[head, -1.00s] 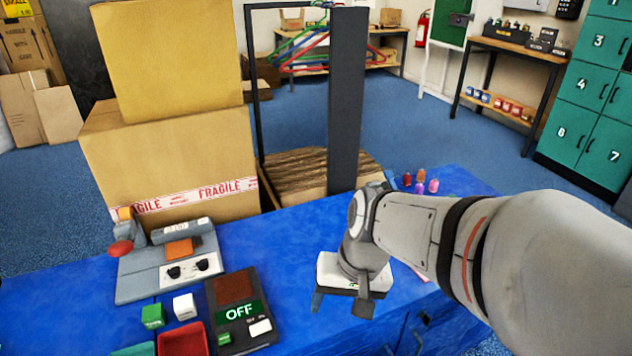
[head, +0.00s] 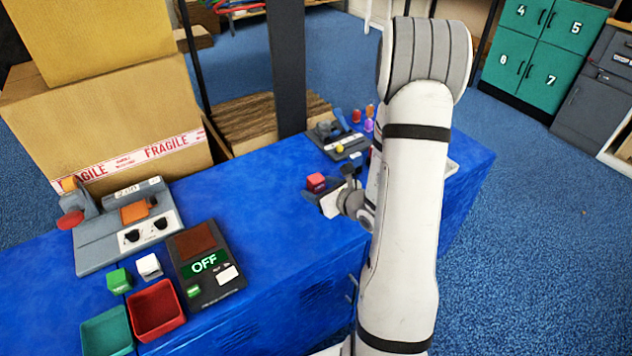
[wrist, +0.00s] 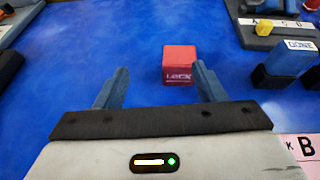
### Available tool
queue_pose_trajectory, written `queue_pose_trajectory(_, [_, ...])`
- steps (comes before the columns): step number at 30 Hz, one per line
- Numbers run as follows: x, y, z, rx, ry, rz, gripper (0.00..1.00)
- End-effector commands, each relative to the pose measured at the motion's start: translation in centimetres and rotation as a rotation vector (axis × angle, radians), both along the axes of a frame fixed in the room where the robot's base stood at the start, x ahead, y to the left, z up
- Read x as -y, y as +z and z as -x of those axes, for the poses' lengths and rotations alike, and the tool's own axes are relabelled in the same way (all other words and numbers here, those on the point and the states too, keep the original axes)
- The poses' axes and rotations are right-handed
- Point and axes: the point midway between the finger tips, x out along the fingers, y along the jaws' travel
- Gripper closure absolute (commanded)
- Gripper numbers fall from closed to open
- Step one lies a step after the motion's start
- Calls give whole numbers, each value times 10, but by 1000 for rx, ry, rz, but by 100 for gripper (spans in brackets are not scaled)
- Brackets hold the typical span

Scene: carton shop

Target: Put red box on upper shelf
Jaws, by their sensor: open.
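A small red box (head: 316,182) sits on the blue table in front of my gripper. In the wrist view the red box (wrist: 179,66) has pale lettering on its near face. My gripper (wrist: 161,70) is open and empty, its two blue-grey fingers pointing toward the box. The box shows close to the right fingertip, right of the middle of the gap; I cannot tell whether it is past the tips or between them. In the head view my gripper (head: 326,184) is low over the table, partly hidden by my arm. I cannot make out an upper shelf now.
A grey device with a yellow knob (head: 340,138) stands behind the box, with small coloured pieces (head: 369,124) beside it. At left are the OFF panel (head: 207,265), a red tray (head: 157,310), a teal tray (head: 107,332), and green (head: 119,280) and white (head: 149,266) cubes. The table between is clear.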

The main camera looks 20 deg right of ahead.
Motion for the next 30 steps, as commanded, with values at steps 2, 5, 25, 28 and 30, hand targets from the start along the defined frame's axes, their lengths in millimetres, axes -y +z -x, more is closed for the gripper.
queue_pose_trajectory(2, [13, -8, 0, -12, -60, -18, 36])
queue_pose_trajectory(5, [19, -14, -3, -17, -96, -27, 36])
queue_pose_trajectory(25, [6, -33, -74, -17, -101, -28, 36])
queue_pose_trajectory(28, [7, -33, -74, -17, -101, -28, 36])
queue_pose_trajectory(30, [7, -33, -74, -17, -101, -28, 36])
